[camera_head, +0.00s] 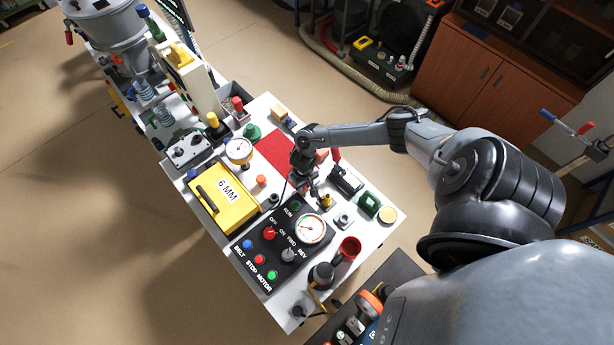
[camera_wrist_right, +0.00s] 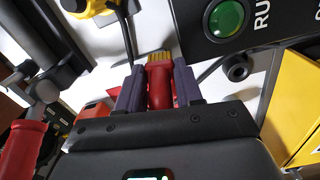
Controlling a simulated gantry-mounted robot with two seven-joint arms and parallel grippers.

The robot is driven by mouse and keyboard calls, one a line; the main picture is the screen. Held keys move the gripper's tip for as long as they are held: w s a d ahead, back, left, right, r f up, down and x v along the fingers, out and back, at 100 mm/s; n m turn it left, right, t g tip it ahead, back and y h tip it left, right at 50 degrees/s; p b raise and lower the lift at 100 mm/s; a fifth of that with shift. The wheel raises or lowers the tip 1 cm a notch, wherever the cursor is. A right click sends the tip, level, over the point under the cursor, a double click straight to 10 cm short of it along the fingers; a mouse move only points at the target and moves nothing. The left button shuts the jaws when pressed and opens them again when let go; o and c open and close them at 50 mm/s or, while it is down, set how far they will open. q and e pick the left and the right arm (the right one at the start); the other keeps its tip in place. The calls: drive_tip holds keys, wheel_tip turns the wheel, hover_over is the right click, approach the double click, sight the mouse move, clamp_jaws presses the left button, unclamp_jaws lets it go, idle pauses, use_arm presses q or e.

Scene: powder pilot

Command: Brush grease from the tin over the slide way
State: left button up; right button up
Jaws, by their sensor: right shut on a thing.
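My right gripper (camera_head: 304,188) points down over the white bench top, between the control panel and a dark bar-like part. In the wrist view it (camera_wrist_right: 159,82) is shut on the brush (camera_wrist_right: 159,94), whose red handle sits between the two fingers and whose yellow bristles (camera_wrist_right: 159,57) point away. The dark part with a bar (camera_head: 346,181), which may be the slide way, lies right of the gripper; a dark bar (camera_wrist_right: 58,32) also shows at the wrist view's left. A round tin (camera_head: 388,215) with a pale yellow top stands near the bench's right edge. My left gripper is out of view.
The control panel (camera_head: 270,265) with a gauge and buttons lies below the gripper. A yellow 6 MM case (camera_head: 212,215) stands left. A red lever (camera_head: 337,156), a green block (camera_head: 369,204), a yellow-topped fitting (camera_head: 326,201) and a red cup (camera_head: 348,248) crowd nearby.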

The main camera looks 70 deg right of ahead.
drive_tip(key=shift+w+a, duration=0.1)
drive_tip(key=shift+a, duration=0.2)
wheel_tip(320, 180, up, 2)
drive_tip(key=p, duration=0.3)
drive_tip(key=shift+w+a+r, duration=0.1)
drive_tip(key=shift+a+r, duration=0.05)
drive_tip(key=shift+r, duration=1.6)
drive_tip(key=shift+d+r, duration=0.2)
drive_tip(key=shift+r, duration=0.2)
drive_tip(key=shift+r, duration=1.35)
drive_tip(key=shift+a, duration=0.1)
